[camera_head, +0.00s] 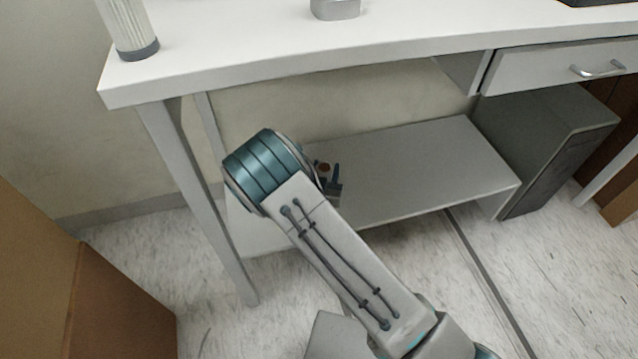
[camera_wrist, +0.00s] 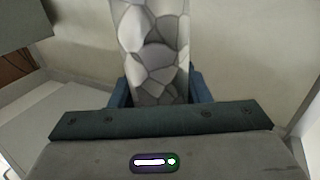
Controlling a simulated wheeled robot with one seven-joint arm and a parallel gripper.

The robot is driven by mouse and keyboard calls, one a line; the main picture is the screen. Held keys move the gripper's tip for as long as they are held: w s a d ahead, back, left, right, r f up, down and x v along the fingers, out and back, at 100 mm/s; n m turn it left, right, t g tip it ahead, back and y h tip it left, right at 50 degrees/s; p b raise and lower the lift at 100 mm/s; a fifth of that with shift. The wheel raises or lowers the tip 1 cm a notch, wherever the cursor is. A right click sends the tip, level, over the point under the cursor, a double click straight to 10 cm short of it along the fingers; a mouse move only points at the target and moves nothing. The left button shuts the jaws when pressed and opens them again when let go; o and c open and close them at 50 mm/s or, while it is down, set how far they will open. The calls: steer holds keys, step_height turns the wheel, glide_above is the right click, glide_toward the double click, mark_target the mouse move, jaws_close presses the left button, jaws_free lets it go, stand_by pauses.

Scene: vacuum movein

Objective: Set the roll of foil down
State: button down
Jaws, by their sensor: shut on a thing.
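A roll of foil (camera_wrist: 155,45) with a grey stone pattern stands out from between my fingers in the wrist view. My gripper (camera_wrist: 159,92) is shut on it, with a blue finger on each side. Its far end is cut off by the top of that view. In the head view my gripper (camera_head: 329,174) is below the desk top, over or near the lower grey shelf (camera_head: 430,165). My arm hides part of it there, and the roll cannot be made out clearly. I cannot tell whether the roll touches the shelf.
The white desk top (camera_head: 290,68) overhangs the shelf. A desk leg (camera_head: 195,190) stands left of my arm. A dark grey cabinet (camera_head: 550,140) stands right of the shelf, below a drawer (camera_head: 560,70). The shelf's right part is bare. A brown box (camera_head: 120,310) is at lower left.

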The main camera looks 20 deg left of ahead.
steer(key=shift+a+f+b, duration=0.15)
steer(key=shift+a+f, duration=0.25)
steer(key=shift+a, duration=0.25)
steer(key=shift+a+f+b, duration=0.15)
steer(key=shift+a+f, duration=0.25)
steer(key=shift+a, duration=0.2)
steer(key=shift+f+b, duration=0.75)
steer(key=shift+f, duration=1.2)
steer(key=shift+f, duration=0.15)
steer(key=c, duration=0.8)
jaws_free()
steer(key=shift+o, duration=0.2)
